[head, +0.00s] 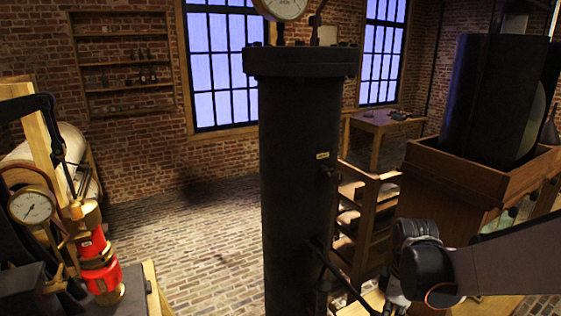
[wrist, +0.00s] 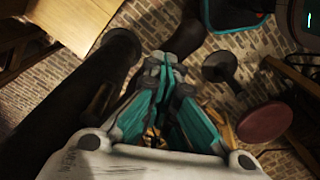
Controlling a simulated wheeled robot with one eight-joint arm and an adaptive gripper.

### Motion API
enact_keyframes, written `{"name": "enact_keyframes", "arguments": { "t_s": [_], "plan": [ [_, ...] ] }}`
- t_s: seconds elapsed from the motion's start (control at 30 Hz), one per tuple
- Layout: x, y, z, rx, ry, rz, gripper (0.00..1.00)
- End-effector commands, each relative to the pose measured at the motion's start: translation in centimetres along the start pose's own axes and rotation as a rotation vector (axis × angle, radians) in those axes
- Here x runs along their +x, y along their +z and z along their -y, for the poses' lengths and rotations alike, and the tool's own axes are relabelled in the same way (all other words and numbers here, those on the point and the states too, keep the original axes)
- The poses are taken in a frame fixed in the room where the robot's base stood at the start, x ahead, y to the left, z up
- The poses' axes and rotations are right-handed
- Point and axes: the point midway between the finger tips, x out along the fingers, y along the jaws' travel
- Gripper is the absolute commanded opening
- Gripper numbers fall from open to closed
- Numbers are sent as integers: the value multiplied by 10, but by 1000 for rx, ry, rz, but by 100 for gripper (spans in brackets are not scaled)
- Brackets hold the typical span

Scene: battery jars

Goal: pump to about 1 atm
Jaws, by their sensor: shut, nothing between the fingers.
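A tall black cylinder (head: 300,170) stands upright in the middle of the head view. A pale dial gauge (head: 283,8) sits above its lid, cut off by the picture's top edge; its reading cannot be told. A second round gauge (head: 32,206) is at the left, beside a red and brass fitting (head: 97,255); its numbers are too small to read. Which part is the pump handle is unclear. My gripper (wrist: 161,66), with teal fingers, is shut and empty in the wrist view, apart from the dark tube (wrist: 85,95) at its left. The head view shows my arm at lower right, not the fingers.
A wooden box (head: 455,180) with large dark cylinders stands at the right. A wooden table (head: 385,125) is by the back wall. The wrist view shows a dark red round seat (wrist: 265,122) and a dark disc-ended object (wrist: 220,65). Brick floor (head: 190,230) is clear left of the cylinder.

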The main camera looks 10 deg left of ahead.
Motion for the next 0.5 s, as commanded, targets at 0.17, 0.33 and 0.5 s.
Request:
{"name": "enact_keyframes", "arguments": {
  "t_s": [0.17,0.33,0.5],
  "plan": [
    [32,0,0,0,0,0,0],
    [37,0,0,0,0,0,0],
    [6,0,0,0,0,0,0]
  ]
}}
